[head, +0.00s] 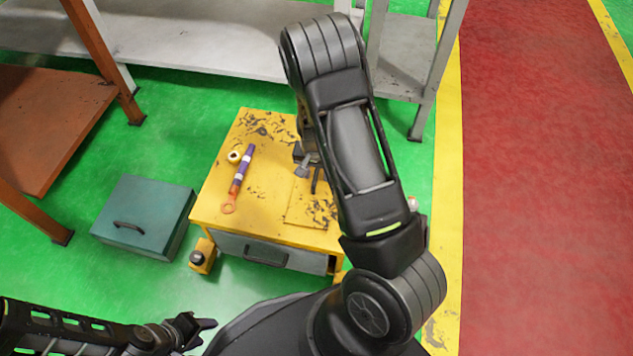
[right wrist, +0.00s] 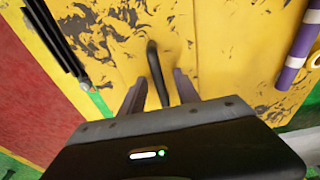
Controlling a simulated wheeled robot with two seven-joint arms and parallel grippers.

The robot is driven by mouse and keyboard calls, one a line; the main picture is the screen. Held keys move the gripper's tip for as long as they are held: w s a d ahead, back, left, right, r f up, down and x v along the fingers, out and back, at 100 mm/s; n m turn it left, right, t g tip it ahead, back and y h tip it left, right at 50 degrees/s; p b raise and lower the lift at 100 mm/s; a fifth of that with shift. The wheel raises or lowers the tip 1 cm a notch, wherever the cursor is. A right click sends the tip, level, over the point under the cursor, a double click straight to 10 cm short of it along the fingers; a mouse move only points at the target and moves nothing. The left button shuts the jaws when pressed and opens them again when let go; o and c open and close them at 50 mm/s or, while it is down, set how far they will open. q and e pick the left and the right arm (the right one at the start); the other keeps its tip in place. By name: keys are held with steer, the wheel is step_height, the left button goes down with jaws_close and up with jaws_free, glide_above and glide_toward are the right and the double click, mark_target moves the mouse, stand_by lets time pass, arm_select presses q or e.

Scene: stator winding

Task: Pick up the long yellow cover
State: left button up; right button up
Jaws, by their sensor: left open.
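The long yellow cover (head: 306,207) looks like a flat, worn yellow panel on top of the yellow cabinet, partly hidden by my right arm. A black bent handle (right wrist: 156,72) stands up from the yellow surface in the right wrist view. My right gripper (right wrist: 160,88) is over the panel with its two fingers apart, one on each side of the handle. In the head view my right gripper (head: 308,172) is partly hidden behind my arm. My left gripper (head: 200,328) is open and empty at the lower left, away from the cabinet.
A teal box (head: 148,215) and a small yellow device (head: 202,257) stand on the green floor. Grey shelving (head: 200,45) is behind; a brown rack (head: 55,120) is left.

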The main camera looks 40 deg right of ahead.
stand_by(0.6)
jaws_close()
stand_by(1.2)
